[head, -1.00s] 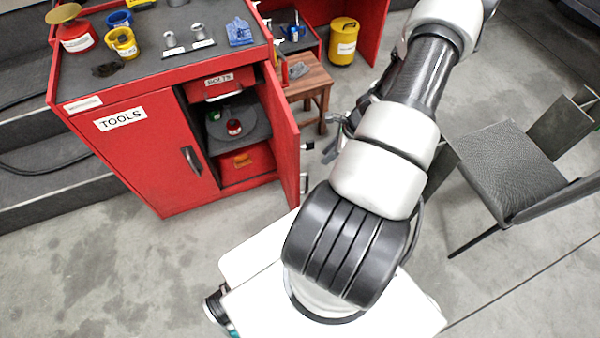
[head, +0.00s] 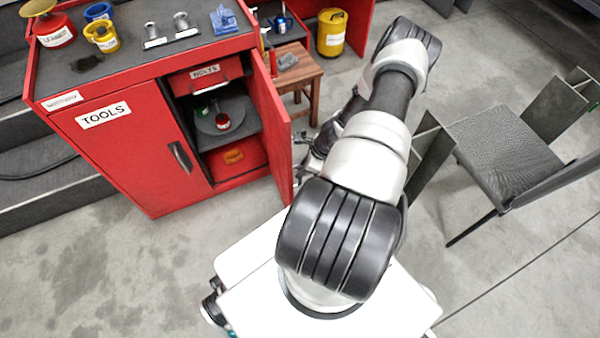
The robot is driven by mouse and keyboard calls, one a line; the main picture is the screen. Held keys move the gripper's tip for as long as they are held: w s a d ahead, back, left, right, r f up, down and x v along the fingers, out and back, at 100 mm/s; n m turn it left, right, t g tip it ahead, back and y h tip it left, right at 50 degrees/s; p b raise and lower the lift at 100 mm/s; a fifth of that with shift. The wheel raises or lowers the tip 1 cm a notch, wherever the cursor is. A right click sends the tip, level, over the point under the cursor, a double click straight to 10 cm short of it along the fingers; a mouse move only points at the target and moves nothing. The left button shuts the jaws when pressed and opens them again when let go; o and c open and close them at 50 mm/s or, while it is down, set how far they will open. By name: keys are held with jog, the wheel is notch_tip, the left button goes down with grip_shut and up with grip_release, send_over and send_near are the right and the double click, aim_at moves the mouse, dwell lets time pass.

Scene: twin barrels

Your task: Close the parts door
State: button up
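The red cabinet (head: 135,145) stands at the left. Its left door, labelled TOOLS, is shut. Its right door (head: 271,130) stands swung open towards me, seen nearly edge-on; I take it to be the parts door, though its label is not visible. The open compartment shows a drawer labelled BOLTS (head: 205,78), a dark shelf with a small red container (head: 222,121), and a red bin (head: 232,157) below. My gripper (head: 308,160) is partly hidden by my own arm, just right of the open door. I cannot tell whether it touches the door or how its fingers are set.
A wooden stool (head: 300,72) stands behind the open door, with a yellow canister (head: 331,32) beyond. A dark chair (head: 505,150) stands at the right. Cans and parts sit on the cabinet top. The floor in front of the cabinet is clear.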

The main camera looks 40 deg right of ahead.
jog(key=shift+x, duration=0.85)
jog(key=shift+c, duration=0.5)
grip_shut()
